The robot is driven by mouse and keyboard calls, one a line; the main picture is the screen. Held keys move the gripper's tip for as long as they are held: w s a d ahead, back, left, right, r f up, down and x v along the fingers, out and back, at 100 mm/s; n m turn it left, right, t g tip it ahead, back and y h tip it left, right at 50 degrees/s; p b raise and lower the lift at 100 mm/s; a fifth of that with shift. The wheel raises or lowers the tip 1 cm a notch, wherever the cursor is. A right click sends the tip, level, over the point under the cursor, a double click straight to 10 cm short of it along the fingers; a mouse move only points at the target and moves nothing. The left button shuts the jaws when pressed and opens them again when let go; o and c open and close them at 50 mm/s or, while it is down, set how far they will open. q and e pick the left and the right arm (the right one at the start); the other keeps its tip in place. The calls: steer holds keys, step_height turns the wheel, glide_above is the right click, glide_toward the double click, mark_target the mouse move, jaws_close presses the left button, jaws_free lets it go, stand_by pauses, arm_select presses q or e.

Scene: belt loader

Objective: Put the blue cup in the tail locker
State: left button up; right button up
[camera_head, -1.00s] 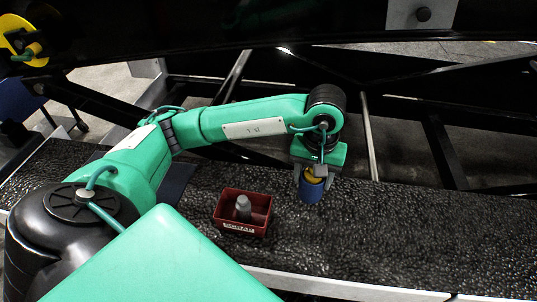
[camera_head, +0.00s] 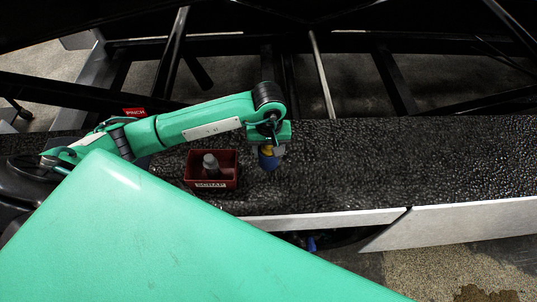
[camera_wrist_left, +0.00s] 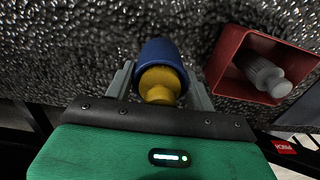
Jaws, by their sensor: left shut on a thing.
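The blue cup (camera_head: 270,163) is held upright by my left gripper (camera_head: 268,153), low over or on the dark textured deck. In the left wrist view the blue cup (camera_wrist_left: 158,51) lies between the two grey fingers, with a yellow piece (camera_wrist_left: 159,86) at its near end. I cannot tell whether the cup's base touches the deck. A dark opening (camera_head: 335,237) shows below the deck's pale front edge, with something small and blue in it. I cannot tell whether this is the tail locker. My right gripper is not in view.
A red scrap box (camera_head: 190,172) with a grey part (camera_head: 211,164) in it stands left of the cup. The deck (camera_head: 400,160) is clear to the right. A dark frame with slanted bars (camera_head: 320,75) runs behind. A pale panel (camera_head: 470,220) lies along the front right.

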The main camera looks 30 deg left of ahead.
arm_select(q)
step_height(320, 180, down, 4)
steer(key=shift+f+p, duration=0.2)
steer(key=shift+p, duration=0.35)
steer(key=shift+f+b, duration=0.35)
steer(key=shift+f, duration=0.05)
steer(key=o, duration=1.1)
steer(key=shift+r, duration=0.1)
steer(key=shift+o, duration=0.2)
